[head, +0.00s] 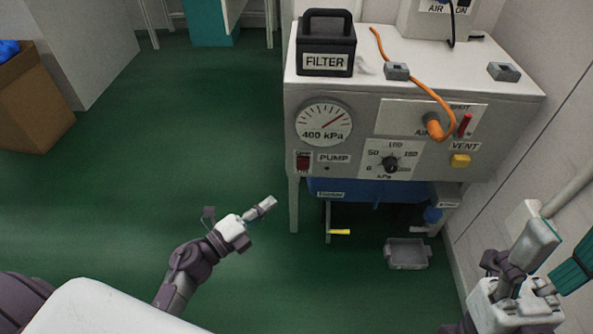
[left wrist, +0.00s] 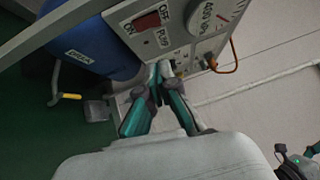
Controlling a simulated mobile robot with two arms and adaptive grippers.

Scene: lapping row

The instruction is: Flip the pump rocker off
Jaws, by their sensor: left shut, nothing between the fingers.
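The pump rocker (head: 303,162) is a small dark red switch at the left end of the bench's front panel, beside the PUMP label (head: 334,158). In the left wrist view the rocker (left wrist: 147,22) lies between OFF and ON lettering; which side is pressed in, I cannot tell. My left gripper (head: 268,204) is shut and empty, left of the bench and below the rocker, apart from it. Its fingertips (left wrist: 160,70) meet in the left wrist view. My right gripper (head: 527,252) is at the lower right of the head view; its finger gap is unclear.
A gauge (head: 323,122), a kPa knob (head: 390,164), an orange hose (head: 434,124) and a yellow VENT button (head: 460,161) share the panel. Below are a blue tank (head: 365,190), a yellow-handled valve (head: 340,232) and a grey tray (head: 407,254).

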